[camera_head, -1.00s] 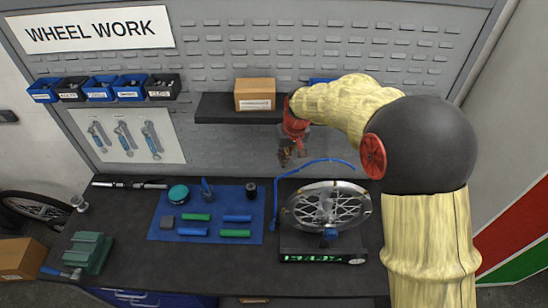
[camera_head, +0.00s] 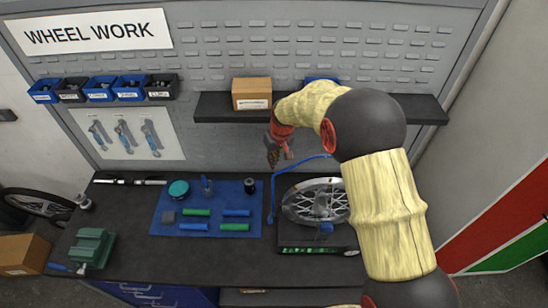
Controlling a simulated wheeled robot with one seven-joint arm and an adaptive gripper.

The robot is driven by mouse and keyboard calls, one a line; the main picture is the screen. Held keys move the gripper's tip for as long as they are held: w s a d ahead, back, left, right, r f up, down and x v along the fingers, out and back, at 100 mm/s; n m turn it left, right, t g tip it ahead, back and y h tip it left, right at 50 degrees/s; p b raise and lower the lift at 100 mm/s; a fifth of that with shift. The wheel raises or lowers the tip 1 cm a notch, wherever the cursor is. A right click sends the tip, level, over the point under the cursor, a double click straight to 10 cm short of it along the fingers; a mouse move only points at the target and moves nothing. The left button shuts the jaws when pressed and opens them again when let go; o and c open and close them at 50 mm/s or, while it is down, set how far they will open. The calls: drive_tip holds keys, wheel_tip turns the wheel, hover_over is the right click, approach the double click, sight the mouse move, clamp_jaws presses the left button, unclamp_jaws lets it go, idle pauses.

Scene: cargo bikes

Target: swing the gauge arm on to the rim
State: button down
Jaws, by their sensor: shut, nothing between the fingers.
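The wheel (camera_head: 314,201) lies in a dark stand on the right part of the workbench, its silver rim and spokes partly hidden by my arm on the right. A thin blue bent arm (camera_head: 296,166), which looks like the gauge arm, stands at the wheel's left and runs along behind it, apart from the rim as far as I can tell. The end of this blue arm is hidden behind my arm. My gripper (camera_head: 273,160) is shut and empty. It points down in front of the wall panel, near the upper left bend of the blue arm; whether it touches cannot be told.
A shelf (camera_head: 420,108) with a cardboard box (camera_head: 252,93) hangs above. A blue mat (camera_head: 165,222) with grips and small parts lies left of the wheel. A green vise (camera_head: 93,247) sits at the bench's left end. A lit display (camera_head: 300,250) fronts the stand.

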wheel_tip(320, 180, down, 6)
drive_tip(key=w+p, duration=0.1)
drive_tip(key=shift+a, duration=0.4)
drive_tip(key=shift+r, duration=0.1)
